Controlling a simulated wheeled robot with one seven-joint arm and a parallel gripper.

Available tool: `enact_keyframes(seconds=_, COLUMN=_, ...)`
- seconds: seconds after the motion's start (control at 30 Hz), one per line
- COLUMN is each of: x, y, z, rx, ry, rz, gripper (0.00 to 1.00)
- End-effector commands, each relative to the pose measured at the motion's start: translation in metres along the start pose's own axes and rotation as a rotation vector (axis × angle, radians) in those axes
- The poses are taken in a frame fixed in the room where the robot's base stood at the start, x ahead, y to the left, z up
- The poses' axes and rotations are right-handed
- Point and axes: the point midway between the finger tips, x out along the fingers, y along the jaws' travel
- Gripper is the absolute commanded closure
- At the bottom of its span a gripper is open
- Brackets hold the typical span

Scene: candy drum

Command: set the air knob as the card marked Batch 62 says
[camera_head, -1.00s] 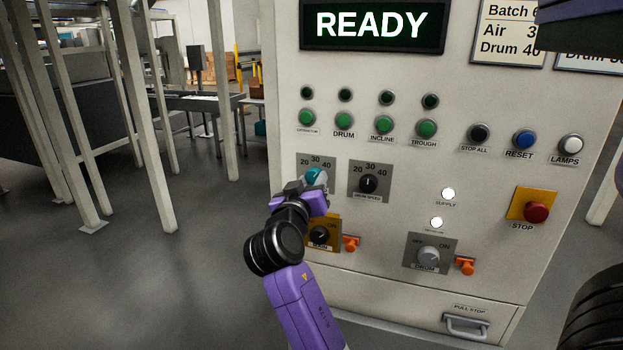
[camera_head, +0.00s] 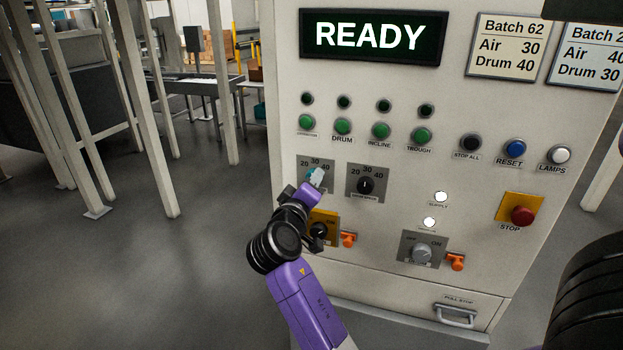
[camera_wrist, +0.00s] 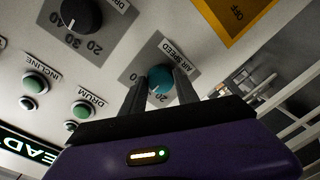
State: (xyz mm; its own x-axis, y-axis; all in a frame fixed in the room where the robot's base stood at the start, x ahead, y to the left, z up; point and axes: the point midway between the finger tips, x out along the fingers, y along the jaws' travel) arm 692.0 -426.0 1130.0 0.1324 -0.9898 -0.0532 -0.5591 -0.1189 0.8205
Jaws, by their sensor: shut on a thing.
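The Batch 62 card (camera_head: 507,47) at the panel's upper right reads Air 30, Drum 40. The teal air knob (camera_wrist: 160,78), labelled AIR SPEED, sits on a grey plate with 20, 30 and 40 marks. It also shows in the head view (camera_head: 310,173), partly covered by my gripper (camera_head: 316,181). In the wrist view my gripper (camera_wrist: 159,88) has a dark finger on each side of the knob and is shut on it. A pale mark shows at the knob's edge on the number side. I cannot tell exactly which number it points to.
The black drum speed knob (camera_head: 366,186) is close on the right. Below are a yellow-plated switch (camera_head: 319,231) and an orange tag (camera_head: 348,240). A red stop button (camera_head: 522,215) is at the right. The display (camera_head: 372,37) reads READY. Open floor lies left.

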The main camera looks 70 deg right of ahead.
Motion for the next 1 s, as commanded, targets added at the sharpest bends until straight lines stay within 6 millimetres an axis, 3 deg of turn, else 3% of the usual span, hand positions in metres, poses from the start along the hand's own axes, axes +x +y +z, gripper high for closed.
enact_keyframes(seconds=0.47, x=-0.0006, y=-0.0013, z=-0.0004, rx=-0.017, ry=0.0, rz=-0.003, gripper=1.0)
enact_keyframes(seconds=0.5, x=-0.0006, y=-0.0014, z=-0.0004, rx=-0.017, ry=0.0, rz=-0.003, gripper=0.6)
enact_keyframes(seconds=0.6, x=-0.0005, y=-0.0012, z=-0.0003, rx=-0.016, ry=0.0, rz=-0.002, gripper=0.42)
enact_keyframes(seconds=1.0, x=-0.0064, y=-0.0015, z=0.0001, rx=-0.015, ry=0.0, rz=-0.001, gripper=0.42)
